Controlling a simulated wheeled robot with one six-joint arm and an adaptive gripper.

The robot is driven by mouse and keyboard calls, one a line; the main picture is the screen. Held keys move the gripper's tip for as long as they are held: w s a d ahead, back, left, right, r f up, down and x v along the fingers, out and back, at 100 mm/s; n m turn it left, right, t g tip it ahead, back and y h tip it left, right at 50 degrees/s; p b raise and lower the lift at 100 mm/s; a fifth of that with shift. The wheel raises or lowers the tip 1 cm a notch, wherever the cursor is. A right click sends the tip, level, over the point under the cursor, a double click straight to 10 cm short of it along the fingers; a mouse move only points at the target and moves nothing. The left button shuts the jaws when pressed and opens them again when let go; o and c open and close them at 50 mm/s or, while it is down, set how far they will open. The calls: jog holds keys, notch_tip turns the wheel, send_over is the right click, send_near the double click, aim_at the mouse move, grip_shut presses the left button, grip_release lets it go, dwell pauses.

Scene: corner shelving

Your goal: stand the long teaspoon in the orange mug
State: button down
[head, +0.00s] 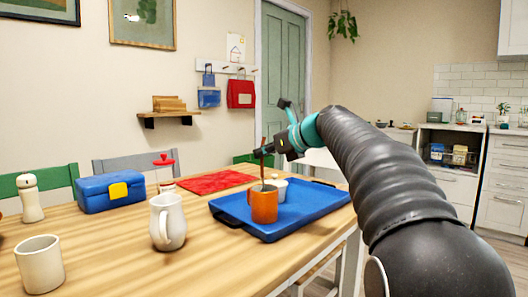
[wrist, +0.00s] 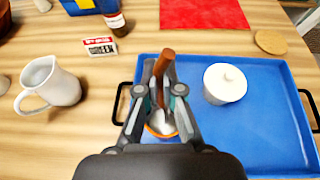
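The orange mug (head: 264,207) stands upright on a blue tray (head: 225,209). In the wrist view only part of the mug's rim shows, below my fingers. The long teaspoon (head: 262,170) has a brown handle and stands nearly upright over the mug, with its lower end at or inside the mouth. In the wrist view the brown handle (wrist: 164,66) rises between my fingers and the metal bowl (wrist: 168,124) shows within the mug's outline. My gripper (head: 264,151) is above the mug, its fingers (wrist: 160,84) closed on the handle. The exact depth of the spoon is hidden.
A white lidded pot (wrist: 225,84) stands on the tray to the mug's right in the wrist view. A white jug (head: 167,221), a white cup (head: 40,264), a blue box (head: 108,193) and a red cloth (head: 210,181) are on the table. The tray's right side is clear.

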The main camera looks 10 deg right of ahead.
jog(key=c, duration=1.2)
grip_release()
jog(key=shift+c, duration=0.2)
jog(key=v, duration=1.2)
jog(key=shift+f, duration=0.1)
